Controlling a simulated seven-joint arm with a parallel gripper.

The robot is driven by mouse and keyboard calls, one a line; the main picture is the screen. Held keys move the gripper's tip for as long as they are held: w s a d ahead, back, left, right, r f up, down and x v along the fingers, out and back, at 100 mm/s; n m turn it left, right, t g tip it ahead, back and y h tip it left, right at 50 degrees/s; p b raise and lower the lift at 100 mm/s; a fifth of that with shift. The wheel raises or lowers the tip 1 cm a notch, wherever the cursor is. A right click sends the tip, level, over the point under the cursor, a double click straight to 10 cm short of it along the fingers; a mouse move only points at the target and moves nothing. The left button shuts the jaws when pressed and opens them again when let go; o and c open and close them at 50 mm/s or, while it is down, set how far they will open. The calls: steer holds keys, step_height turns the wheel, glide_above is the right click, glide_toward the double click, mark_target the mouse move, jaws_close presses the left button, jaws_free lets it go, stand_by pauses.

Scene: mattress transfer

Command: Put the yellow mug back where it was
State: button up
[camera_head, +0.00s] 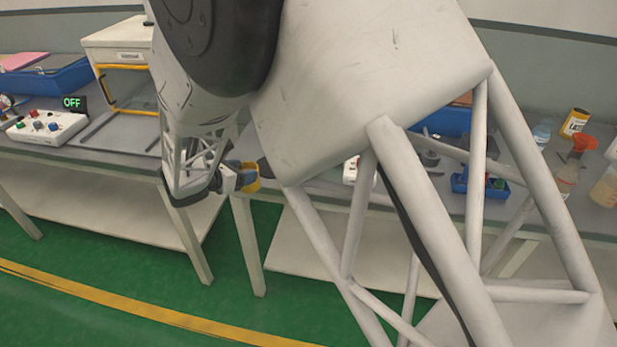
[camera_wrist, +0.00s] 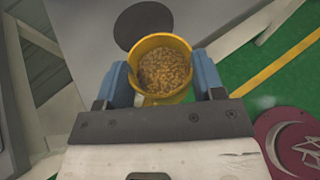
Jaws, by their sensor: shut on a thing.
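The yellow mug (camera_wrist: 183,43) sits between the two blue fingers of my gripper (camera_wrist: 162,82) in the wrist view, and the gripper is shut on it. The mug is full of tan granular pieces and its mouth faces the wrist camera. In the camera_head view the yellow mug (camera_head: 251,178) shows small at the end of my gripper (camera_head: 240,179), near the front edge of the grey table. A dark round disc (camera_wrist: 142,24) lies on the table just beyond the mug. I cannot tell whether the mug touches the table.
A white box with a yellow-framed window (camera_head: 126,88) stands at the left, beside a white control panel (camera_head: 48,127) and an "OFF" display (camera_head: 73,103). An orange funnel (camera_head: 583,145), a yellow labelled container (camera_head: 574,123) and a blue device (camera_head: 478,186) stand at the right. My arm hides the middle.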

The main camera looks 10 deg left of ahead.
steer(key=s+d+r+m+g+h, duration=0.1)
steer(key=d, duration=1)
steer(key=s+d+r+m+g+h, duration=0.1)
steer(key=s+d+m+h, duration=0.1)
steer(key=d, duration=0.9)
steer(key=shift+d, duration=0.25)
steer(key=w+a, duration=0.3)
steer(key=w, duration=0.3)
steer(key=w+a+f, duration=0.1)
steer(key=w+a, duration=0.2)
steer(key=w, duration=0.4)
steer(key=shift+w+a+f, duration=0.15)
steer(key=shift+w+a, duration=0.15)
steer(key=shift+a, duration=0.05)
steer(key=shift+w+a+f, duration=0.1)
steer(key=shift+w+f, duration=0.1)
steer(key=shift+f, duration=0.7)
steer(key=shift+w+a+f, duration=0.1)
steer(key=shift+w+f, duration=0.1)
steer(key=shift+f, duration=0.65)
steer(key=shift+f, duration=0.15)
steer(key=o, duration=1.1)
steer(key=shift+c, duration=0.2)
